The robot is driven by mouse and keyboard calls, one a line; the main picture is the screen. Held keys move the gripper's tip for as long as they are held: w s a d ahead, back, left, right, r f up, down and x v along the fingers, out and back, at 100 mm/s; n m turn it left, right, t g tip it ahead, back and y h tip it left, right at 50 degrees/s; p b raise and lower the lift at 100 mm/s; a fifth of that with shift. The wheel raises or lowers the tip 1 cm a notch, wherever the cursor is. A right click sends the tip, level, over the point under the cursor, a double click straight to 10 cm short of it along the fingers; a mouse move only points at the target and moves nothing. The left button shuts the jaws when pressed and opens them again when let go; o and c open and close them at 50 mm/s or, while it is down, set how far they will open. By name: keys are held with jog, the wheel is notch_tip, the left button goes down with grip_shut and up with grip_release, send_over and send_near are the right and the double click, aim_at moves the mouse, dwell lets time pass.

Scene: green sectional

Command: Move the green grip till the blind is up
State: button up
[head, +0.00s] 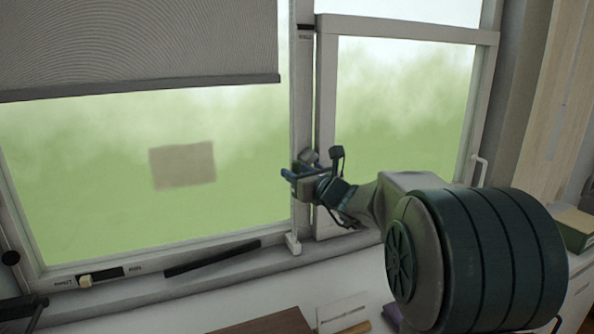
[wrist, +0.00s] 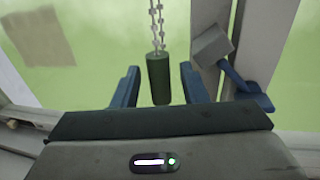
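The green grip (wrist: 159,80) is a dark green cylinder hanging upright from a beaded chain (wrist: 157,25) in the wrist view. My gripper (wrist: 160,72) is open, with one blue finger on each side of the grip. A gap shows between the grip and each finger, so the fingers are apart from it. In the head view my gripper (head: 292,178) is in front of the post between the window panes, and I cannot make out the grip there. The grey blind (head: 140,45) covers the upper part of the left pane, its bottom bar slanting across the picture.
The window post (head: 302,110) stands right behind my gripper. A grey block with a blue lever (wrist: 235,70) is close to the right finger. The sill (head: 180,285) runs below, with a dark bar (head: 212,258) along the frame. A brown patch (head: 182,165) shows on the pane.

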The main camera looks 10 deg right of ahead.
jog(key=shift+w+a, duration=0.2)
jog(key=shift+w, duration=0.2)
grip_shut()
notch_tip(320, 180, up, 15)
jog(key=p, duration=0.8)
grip_release()
